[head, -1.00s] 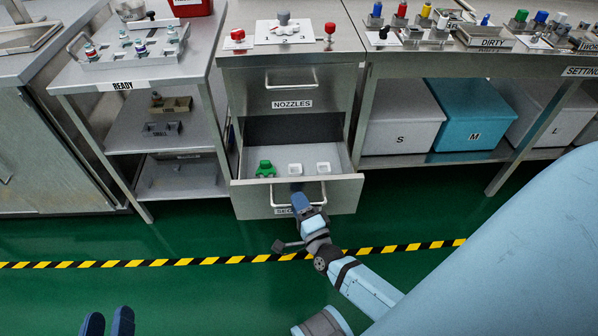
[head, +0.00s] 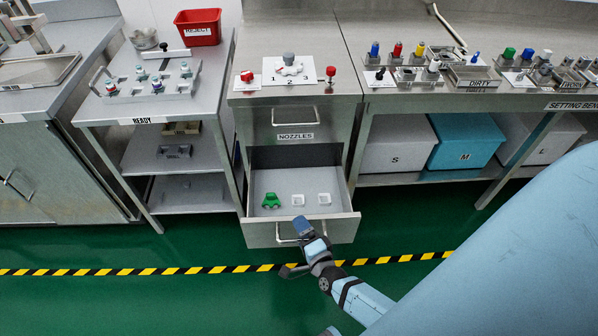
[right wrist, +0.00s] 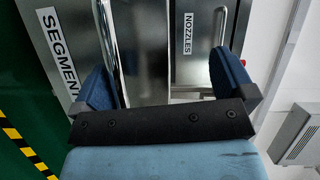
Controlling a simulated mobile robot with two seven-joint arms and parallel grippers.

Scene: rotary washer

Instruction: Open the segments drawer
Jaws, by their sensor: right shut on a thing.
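The segments drawer (head: 262,232) is the lower drawer of the metal cabinet and stands pulled out. In the right wrist view the handle (right wrist: 107,42) runs between the fingers of the gripper (right wrist: 165,85), close to the left finger, beside the SEGMENTS label (right wrist: 58,55). My left gripper is out of view.
The nozzles drawer (head: 265,137) above is closed. The READY cart (head: 205,130) stands left of the cabinet, and the setting bench (head: 400,105) with bins below is right. Green floor with a striped tape (head: 200,270) lies clear in front.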

